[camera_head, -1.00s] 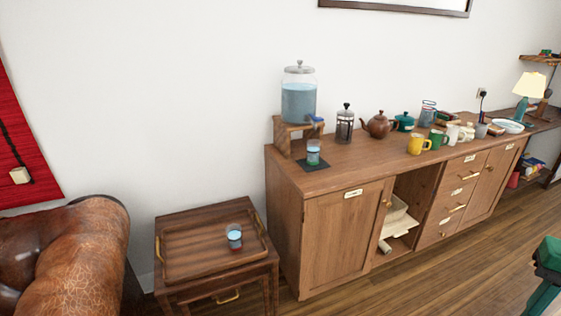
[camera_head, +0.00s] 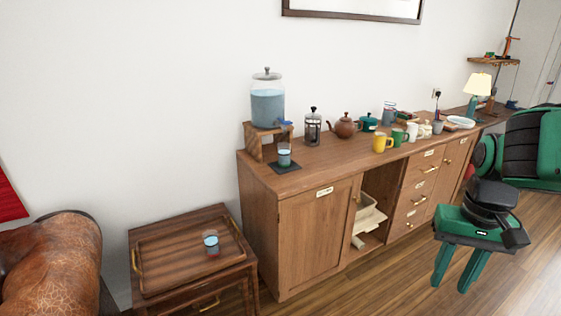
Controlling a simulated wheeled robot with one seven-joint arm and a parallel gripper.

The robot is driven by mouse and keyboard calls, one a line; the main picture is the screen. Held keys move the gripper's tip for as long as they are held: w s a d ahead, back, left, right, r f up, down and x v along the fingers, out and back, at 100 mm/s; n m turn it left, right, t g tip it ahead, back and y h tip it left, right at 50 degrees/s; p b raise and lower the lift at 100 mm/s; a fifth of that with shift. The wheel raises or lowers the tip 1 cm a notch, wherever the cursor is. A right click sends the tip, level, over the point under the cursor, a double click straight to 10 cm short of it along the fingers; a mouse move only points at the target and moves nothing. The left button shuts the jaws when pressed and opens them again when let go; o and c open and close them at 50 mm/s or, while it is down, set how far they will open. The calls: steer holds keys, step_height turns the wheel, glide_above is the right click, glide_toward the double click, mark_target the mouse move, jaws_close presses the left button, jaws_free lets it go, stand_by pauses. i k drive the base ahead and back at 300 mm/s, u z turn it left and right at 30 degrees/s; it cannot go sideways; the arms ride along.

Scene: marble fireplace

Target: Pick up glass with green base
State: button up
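A clear glass with a greenish lower part (camera_head: 284,155) stands upright on a small dark mat (camera_head: 287,168) below the water dispenser, on the wooden cabinet. It is small in the picture, so its base colour is hard to make out. A second glass (camera_head: 211,243) stands on a wooden tray at the lower left; its bottom looks reddish. My gripper (camera_head: 450,286) is at the right, in front of the cabinet. Its two green fingers point down, apart, with nothing between them. It is well away from both glasses.
The water dispenser (camera_head: 267,105) stands on a wooden stand (camera_head: 253,146). A French press (camera_head: 312,128), brown teapot (camera_head: 345,126), yellow mug (camera_head: 382,143) and other crockery line the cabinet top (camera_head: 330,155). A leather armchair (camera_head: 55,265) is at lower left. Floor before the cabinet is clear.

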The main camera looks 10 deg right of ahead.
mark_target(284, 149)
steer(key=u, duration=0.05)
steer(key=i, duration=1)
steer(key=z, duration=0.1)
